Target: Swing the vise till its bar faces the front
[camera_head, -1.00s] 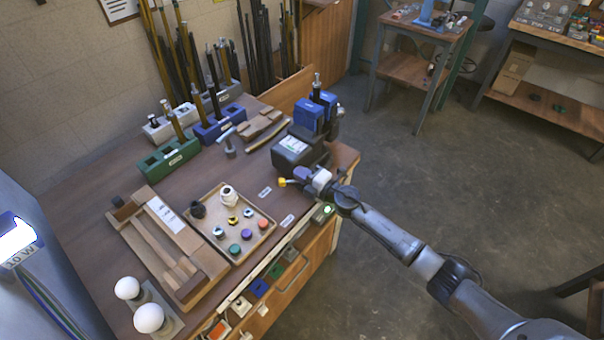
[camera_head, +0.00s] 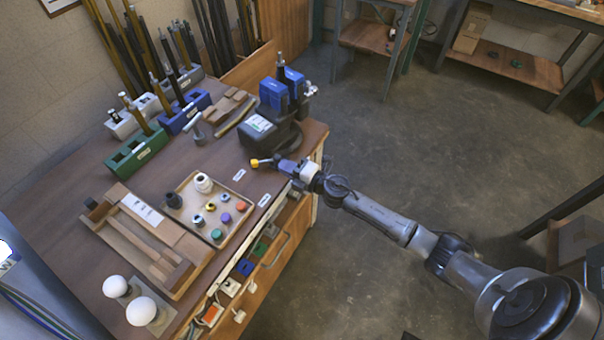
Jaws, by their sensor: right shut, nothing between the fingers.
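The vise (camera_head: 272,95) stands at the bench's back right corner, with blue jaws and a dark base bearing a white label. A dark upright rod with a silver tip rises between its jaws. Small silver parts show on its right side; I cannot make out the bar clearly. My right gripper (camera_head: 277,161) is at the bench's right edge, in front of the vise base, pointing left. It is shut and empty. A short rod with a yellow tip (camera_head: 256,163) shows just left of it; whether it belongs to the vise is unclear. My left gripper is out of view.
A tray (camera_head: 234,228) of small coloured parts and a wooden fixture (camera_head: 130,238) lie in front of the vise to the left. Green (camera_head: 137,151) and blue (camera_head: 187,113) rod holders stand behind. White bulbs (camera_head: 141,311) sit front left.

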